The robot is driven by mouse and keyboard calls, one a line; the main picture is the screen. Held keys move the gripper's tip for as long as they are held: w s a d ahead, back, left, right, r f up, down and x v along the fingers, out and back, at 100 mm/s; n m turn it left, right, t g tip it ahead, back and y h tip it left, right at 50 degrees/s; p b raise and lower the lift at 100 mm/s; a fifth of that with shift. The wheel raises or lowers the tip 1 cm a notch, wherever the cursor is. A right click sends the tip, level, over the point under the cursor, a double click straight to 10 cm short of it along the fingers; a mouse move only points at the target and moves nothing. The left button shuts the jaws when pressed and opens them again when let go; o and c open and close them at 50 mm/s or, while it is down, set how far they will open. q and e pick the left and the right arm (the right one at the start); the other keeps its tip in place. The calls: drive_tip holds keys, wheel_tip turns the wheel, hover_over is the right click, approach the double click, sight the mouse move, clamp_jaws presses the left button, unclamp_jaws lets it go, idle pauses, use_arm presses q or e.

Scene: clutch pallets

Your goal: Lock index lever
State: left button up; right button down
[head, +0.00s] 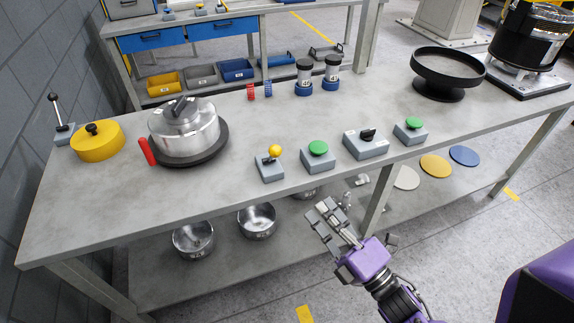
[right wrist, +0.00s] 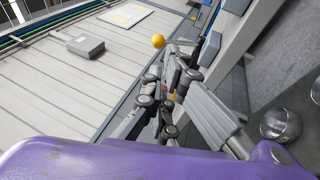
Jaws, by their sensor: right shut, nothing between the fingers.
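A small grey box with a short lever topped by a yellow ball (head: 270,163) stands near the front edge of the bench, left of a green-button box. The yellow ball (right wrist: 158,41) also shows in the right wrist view, beyond the fingers. Another lever, tall with a black knob (head: 58,115), stands on a grey base at the bench's far left. I cannot tell from labels which is the index lever. My right gripper (head: 325,218) is shut and empty, in front of the bench edge, right of and apart from the yellow-ball lever. My left gripper is out of view.
Green-button boxes (head: 318,157) (head: 411,131) and a black-switch box (head: 365,144) line the front edge. A steel pot (head: 185,130) with a red handle, a yellow round part (head: 97,142) and a black dish stand (head: 447,75) occupy the bench (head: 85,215). Its front left is clear.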

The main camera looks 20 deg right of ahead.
drive_tip(key=p, duration=0.3)
approach(272, 155)
drive_tip(key=w+r, duration=0.1)
drive_tip(key=w, duration=0.5)
drive_tip(key=shift+a, duration=0.4)
drive_tip(key=shift+r, duration=0.1)
